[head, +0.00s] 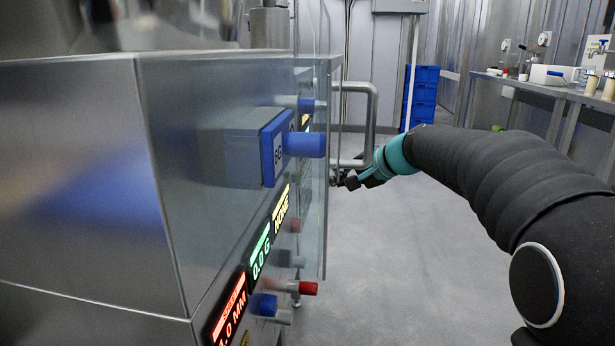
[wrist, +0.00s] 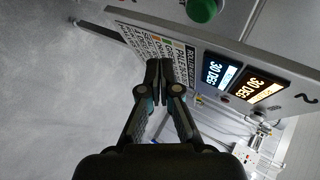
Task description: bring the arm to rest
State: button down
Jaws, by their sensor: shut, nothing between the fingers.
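My gripper (head: 352,180) is at the end of my dark arm, close beside a metal handle on the right side of the steel machine (head: 70,170). In the wrist view my gripper (wrist: 159,68) has its two fingers together with nothing between them. Its fingertips overlap a printed panel (wrist: 135,45) in that view. I cannot tell whether they touch it. In the head view the fingertips are small and partly lost against the machine's edge.
The machine carries a blue knob (head: 305,144), a red knob (head: 307,288) and a bent metal handle (head: 372,110). Blue crates (head: 422,95) are stacked at the back. A bench (head: 545,88) stands at the far right. The grey floor (head: 400,270) between machine and arm is clear.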

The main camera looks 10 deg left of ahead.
jog(key=s+d+f+n+g+h, duration=0.35)
jog(key=s+d+f, duration=0.25)
jog(key=s+f, duration=0.45)
jog(key=s+d+r+n+t+h+p, duration=0.1)
jog(key=s+d, duration=0.4)
jog(key=s, duration=0.8)
jog(key=s+d+r+n+t+h+p, duration=0.1)
jog(key=s+d+h+p, duration=0.3)
jog(key=s, duration=0.9)
jog(key=shift+s+d+r+h+p, duration=0.4)
jog(key=shift+d+r+p, duration=0.3)
jog(key=shift+d+p, duration=0.2)
dwell(0.8)
